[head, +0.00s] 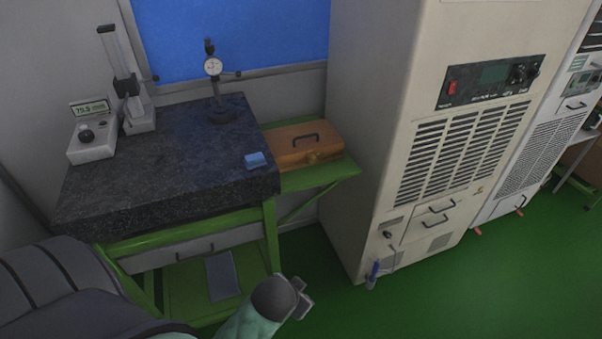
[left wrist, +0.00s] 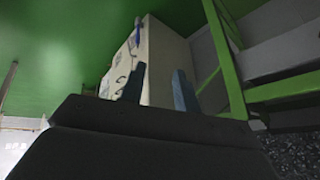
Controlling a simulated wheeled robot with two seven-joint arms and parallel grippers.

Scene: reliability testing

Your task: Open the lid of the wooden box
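The wooden box (head: 290,151) sits on a green side shelf right of the granite table, against the wall in the head view. Its lid looks closed, with a dark handle on top and a small brass-coloured clasp at the front. My left gripper (head: 303,298) is low at the bottom of the head view, in front of the table and well apart from the box. In the left wrist view its two fingers (left wrist: 160,88) are spread with nothing between them. The box does not show in that view. My right gripper is not in view.
The dark granite table (head: 150,175) carries a dial gauge stand (head: 214,85), a height gauge (head: 130,90) and a small blue block (head: 256,160). A tall beige cabinet (head: 375,130) stands close to the box's right. Green floor (head: 450,300) is open in front.

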